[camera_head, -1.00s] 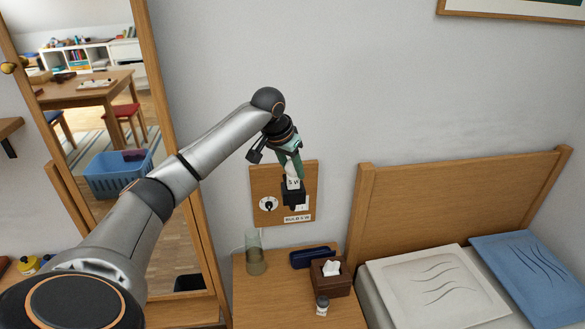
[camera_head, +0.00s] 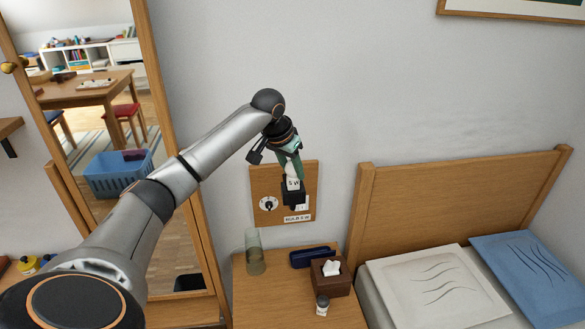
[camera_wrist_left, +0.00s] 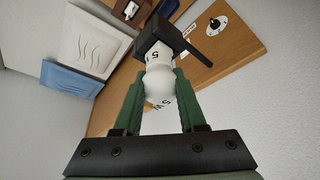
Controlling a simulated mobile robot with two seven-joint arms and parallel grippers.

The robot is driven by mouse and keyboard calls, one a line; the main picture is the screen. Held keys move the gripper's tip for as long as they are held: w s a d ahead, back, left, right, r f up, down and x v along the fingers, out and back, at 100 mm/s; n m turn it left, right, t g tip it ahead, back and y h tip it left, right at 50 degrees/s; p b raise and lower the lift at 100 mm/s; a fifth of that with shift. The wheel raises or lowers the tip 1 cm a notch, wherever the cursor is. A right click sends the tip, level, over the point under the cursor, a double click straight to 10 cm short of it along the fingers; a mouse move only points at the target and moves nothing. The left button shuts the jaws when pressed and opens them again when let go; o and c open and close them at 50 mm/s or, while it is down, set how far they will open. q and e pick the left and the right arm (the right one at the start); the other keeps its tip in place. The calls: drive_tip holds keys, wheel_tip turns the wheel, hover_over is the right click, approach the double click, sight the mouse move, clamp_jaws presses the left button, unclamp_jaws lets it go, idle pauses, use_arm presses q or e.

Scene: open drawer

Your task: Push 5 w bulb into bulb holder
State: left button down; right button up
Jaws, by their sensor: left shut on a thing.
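The white bulb (camera_head: 292,183), marked "5 W", is between the green fingers of my left gripper (camera_head: 290,170), which is shut on it. It also shows in the left wrist view (camera_wrist_left: 159,82). The bulb's far end is at the black bulb holder (camera_head: 293,198) on the wooden wall board (camera_head: 264,186). In the left wrist view the bulb lines up with the holder (camera_wrist_left: 154,38) and its end meets or enters the opening. I cannot tell how deep it sits. My right gripper is not in view.
A round dial (camera_head: 268,203) is on the board left of the holder. A bed headboard (camera_head: 460,200) stands to the right.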

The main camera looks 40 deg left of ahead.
use_arm(q)
drive_tip(key=shift+f, duration=0.6)
drive_tip(key=shift+c, duration=2)
unclamp_jaws()
drive_tip(key=shift+r, duration=0.1)
drive_tip(key=v, duration=1.2)
drive_tip(key=shift+r+b, duration=0.25)
drive_tip(key=shift+b, duration=0.05)
drive_tip(key=shift+d, duration=0.1)
